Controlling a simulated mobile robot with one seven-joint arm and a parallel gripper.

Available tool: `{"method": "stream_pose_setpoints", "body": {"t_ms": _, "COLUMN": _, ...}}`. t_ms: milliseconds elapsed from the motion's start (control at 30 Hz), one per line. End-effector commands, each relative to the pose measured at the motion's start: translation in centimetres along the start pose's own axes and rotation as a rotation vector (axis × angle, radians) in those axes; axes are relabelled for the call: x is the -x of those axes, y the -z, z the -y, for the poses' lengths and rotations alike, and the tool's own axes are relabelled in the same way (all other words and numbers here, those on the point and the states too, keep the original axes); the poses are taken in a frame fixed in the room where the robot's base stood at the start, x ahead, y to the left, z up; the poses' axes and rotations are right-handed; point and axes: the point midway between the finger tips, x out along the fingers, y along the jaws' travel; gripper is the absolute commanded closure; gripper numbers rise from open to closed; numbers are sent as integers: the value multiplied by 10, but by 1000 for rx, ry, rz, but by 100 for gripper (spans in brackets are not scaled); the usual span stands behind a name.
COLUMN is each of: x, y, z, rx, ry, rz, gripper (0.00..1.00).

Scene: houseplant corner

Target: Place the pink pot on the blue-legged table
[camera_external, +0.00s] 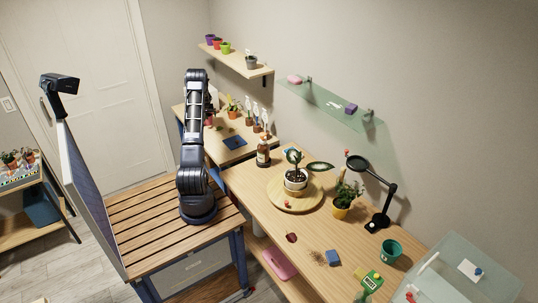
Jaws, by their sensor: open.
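The blue-legged table (232,152) stands at the back, against the wall, with a light wood top. My arm rises in front of its left part. My gripper (211,112) is at the far side of the arm, over the left part of this table, small and mostly hidden by my arm links. It is open. A small reddish-pink shape (208,122) shows just below it, partly hidden. I cannot tell if this is the pink pot, or if the two touch. No other pot in view is clearly pink.
The far table holds a potted plant (233,105), several bottles (257,122) and a dark blue mat (234,142). A wall shelf (235,59) with several small pots hangs above. The long table (255,206) bears a brown bottle (263,156), plants and a black lamp (385,205).

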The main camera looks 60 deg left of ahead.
Motion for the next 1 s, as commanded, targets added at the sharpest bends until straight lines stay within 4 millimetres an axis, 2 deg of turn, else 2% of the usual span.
{"method": "stream_pose_setpoints", "body": {"t_ms": 133, "x": 6, "y": 2, "z": 0, "rx": 0, "ry": 0, "rz": -1, "gripper": 0}}
{"method": "stream_pose_setpoints", "body": {"t_ms": 267, "x": 21, "y": 2, "z": 0, "rx": 0, "ry": 0, "rz": -3, "gripper": 0}}
{"method": "stream_pose_setpoints", "body": {"t_ms": 700, "x": 97, "y": 1, "z": 0, "rx": 1, "ry": 0, "rz": -1, "gripper": 0}}
{"method": "stream_pose_setpoints", "body": {"t_ms": 833, "x": 112, "y": 2, "z": 0, "rx": 0, "ry": 0, "rz": -2, "gripper": 0}}
{"method": "stream_pose_setpoints", "body": {"t_ms": 1000, "x": 121, "y": 1, "z": 0, "rx": 0, "ry": 0, "rz": 1, "gripper": 0}}
